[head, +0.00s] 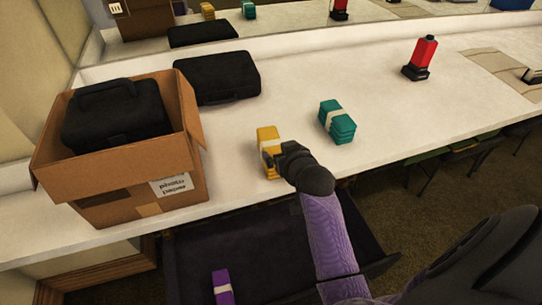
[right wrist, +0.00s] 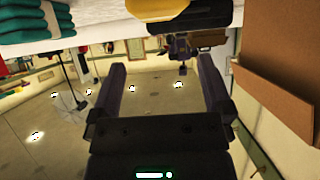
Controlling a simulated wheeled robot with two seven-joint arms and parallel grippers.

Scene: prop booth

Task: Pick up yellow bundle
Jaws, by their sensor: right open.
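The yellow bundle (head: 267,137) has a pale band and lies on the white counter near its front edge, partly hidden by my right gripper. My right gripper (head: 279,157) is at the bundle's near right side, with its arm coming from below. In the right wrist view the open fingers (right wrist: 162,66) have nothing between them. The yellow bundle (right wrist: 180,8) shows there at the top edge, cut off, beyond the fingertips. I cannot tell whether the gripper touches it. My left gripper is not in view.
An open cardboard box (head: 124,185) holding a black case (head: 115,115) stands left. Another black case (head: 218,78) lies behind. A teal bundle (head: 337,121) is right of the yellow one. A red-and-black item (head: 421,58) stands farther right. Below, an open drawer holds a purple bundle (head: 222,287).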

